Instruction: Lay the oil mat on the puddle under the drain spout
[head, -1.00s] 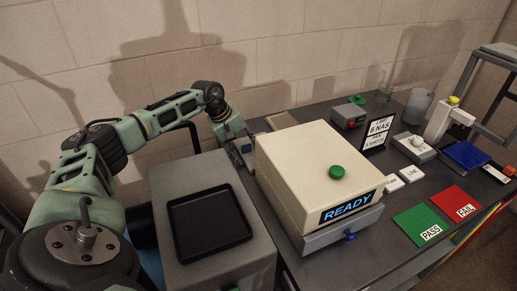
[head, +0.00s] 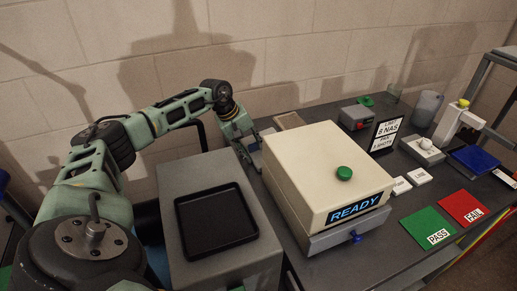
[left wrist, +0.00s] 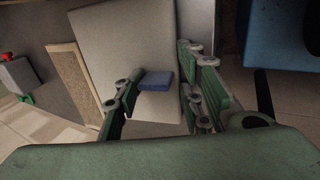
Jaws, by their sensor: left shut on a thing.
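My left gripper (head: 252,158) is low behind the grey box, close to the back left corner of the cream READY box. In the left wrist view my left gripper (left wrist: 163,92) has a small flat blue pad (left wrist: 157,81) between its fingers and is shut on it. The pad may be the oil mat; its label or texture is too small to tell. In the head view the fingertips and pad are only partly visible. I see no puddle and no drain spout in these frames. My right gripper is not in view.
The cream READY box (head: 318,165) stands right of the gripper, and a grey box with a black tray (head: 217,220) in front of it. A green PASS plate (head: 428,228) and red FAIL plate (head: 464,206) lie right. The wall is close behind.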

